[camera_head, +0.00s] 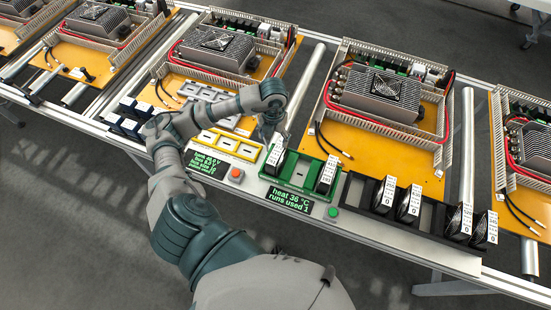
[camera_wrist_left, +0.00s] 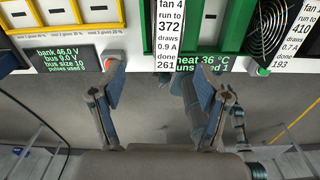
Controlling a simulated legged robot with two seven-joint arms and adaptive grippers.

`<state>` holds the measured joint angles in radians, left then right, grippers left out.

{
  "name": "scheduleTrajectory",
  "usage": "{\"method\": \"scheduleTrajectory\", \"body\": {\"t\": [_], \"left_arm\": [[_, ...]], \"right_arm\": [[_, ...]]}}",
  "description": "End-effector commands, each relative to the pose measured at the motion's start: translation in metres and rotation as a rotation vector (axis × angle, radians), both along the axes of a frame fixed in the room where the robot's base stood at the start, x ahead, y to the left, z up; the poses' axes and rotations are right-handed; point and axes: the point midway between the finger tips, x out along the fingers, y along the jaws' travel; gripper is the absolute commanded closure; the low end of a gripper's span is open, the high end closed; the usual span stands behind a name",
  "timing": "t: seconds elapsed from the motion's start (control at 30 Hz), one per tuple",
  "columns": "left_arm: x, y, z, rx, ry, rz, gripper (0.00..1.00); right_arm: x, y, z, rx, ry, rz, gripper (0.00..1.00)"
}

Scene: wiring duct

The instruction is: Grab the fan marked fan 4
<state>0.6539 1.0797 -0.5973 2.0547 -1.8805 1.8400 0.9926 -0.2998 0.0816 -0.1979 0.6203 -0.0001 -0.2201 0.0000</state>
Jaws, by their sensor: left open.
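The fan marked fan 4 (camera_wrist_left: 170,32) shows its white label at the top middle of the left wrist view: run to 372, draws 0.9 A, done 261. In the head view it is the white-labelled fan (camera_head: 274,158) at the left end of the green rack (camera_head: 303,174). My left gripper (camera_wrist_left: 157,78) is open and empty, its two fingers apart with the label ahead between them. They do not visibly touch the fan. In the head view my left gripper (camera_head: 272,122) hangs just behind fan 4, partly hidden by its own wrist. My right gripper is not in view.
A second fan (camera_head: 327,174) stands at the green rack's right end. A black rack (camera_head: 408,215) with several fans is farther right. A yellow tray (camera_head: 225,146) lies left. Displays (camera_head: 288,200), a red button (camera_head: 236,174) and a green button (camera_head: 333,212) line the front edge.

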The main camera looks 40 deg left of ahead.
Motion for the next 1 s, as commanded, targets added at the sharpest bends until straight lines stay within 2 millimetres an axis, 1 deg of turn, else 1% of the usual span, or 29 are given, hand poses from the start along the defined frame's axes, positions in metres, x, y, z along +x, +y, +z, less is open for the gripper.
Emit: {"method": "scheduleTrajectory", "body": {"t": [0.03,0.13,0.3,0.4,0.57,0.83,0.9,1.0], "left_arm": [[-0.001,-0.002,-0.013,-0.002,0.006,0.0,0.25],[-0.001,-0.003,-0.038,-0.002,0.006,-0.002,0.25],[-0.001,-0.003,-0.074,-0.003,0.003,-0.003,0.25],[0.0,-0.002,-0.086,-0.005,0.001,-0.004,0.25],[0.001,-0.002,-0.097,-0.007,0.001,-0.003,0.25],[0.007,-0.004,-0.137,-0.007,0.001,-0.003,0.25],[0.007,-0.004,-0.143,-0.007,0.001,-0.005,0.25],[0.007,-0.005,-0.146,-0.005,0.001,-0.006,0.25]], "right_arm": [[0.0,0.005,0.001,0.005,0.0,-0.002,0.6],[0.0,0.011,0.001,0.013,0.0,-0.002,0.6],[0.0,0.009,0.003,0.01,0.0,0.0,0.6],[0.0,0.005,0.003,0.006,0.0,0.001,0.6],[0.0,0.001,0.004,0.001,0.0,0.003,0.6],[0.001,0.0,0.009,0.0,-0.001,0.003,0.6],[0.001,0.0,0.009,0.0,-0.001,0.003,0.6],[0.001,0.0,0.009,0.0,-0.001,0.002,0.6]]}}
